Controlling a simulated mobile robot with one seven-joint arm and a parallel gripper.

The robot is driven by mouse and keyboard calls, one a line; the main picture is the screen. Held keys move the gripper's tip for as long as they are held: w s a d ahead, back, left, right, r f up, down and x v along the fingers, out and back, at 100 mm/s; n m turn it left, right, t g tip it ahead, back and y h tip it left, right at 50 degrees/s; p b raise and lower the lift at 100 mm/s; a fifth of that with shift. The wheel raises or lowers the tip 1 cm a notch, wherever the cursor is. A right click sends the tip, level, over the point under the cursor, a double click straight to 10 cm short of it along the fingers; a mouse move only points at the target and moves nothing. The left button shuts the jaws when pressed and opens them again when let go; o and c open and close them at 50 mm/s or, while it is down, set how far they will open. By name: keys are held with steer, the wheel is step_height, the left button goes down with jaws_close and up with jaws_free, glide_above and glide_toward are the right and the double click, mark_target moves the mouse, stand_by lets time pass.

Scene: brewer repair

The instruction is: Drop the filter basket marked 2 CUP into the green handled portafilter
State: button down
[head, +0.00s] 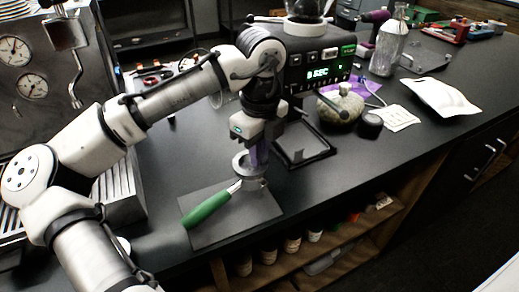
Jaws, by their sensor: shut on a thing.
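The green handled portafilter (207,209) lies on a dark grey mat near the counter's front edge. Its handle points to the lower left and its metal head is at the right end, under my gripper. My gripper (260,160) points down directly over the head, with its fingers shut on a small silver ring-shaped piece (241,160), which looks like the filter basket. No 2 CUP mark is readable. I cannot tell whether the basket is above the head's rim or partly inside it.
The mat (215,235) has bare room at its front. A black tray (303,148) is just behind to the right, with a grinder with a green display (320,75) beyond it. An espresso machine (45,75) stands left.

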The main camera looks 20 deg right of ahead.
steer(key=shift+f, duration=0.45)
stand_by(0.3)
steer(key=c, duration=1)
jaws_free()
steer(key=shift+r, duration=0.1)
steer(key=shift+r+p, duration=3.45)
steer(key=shift+p, duration=0.1)
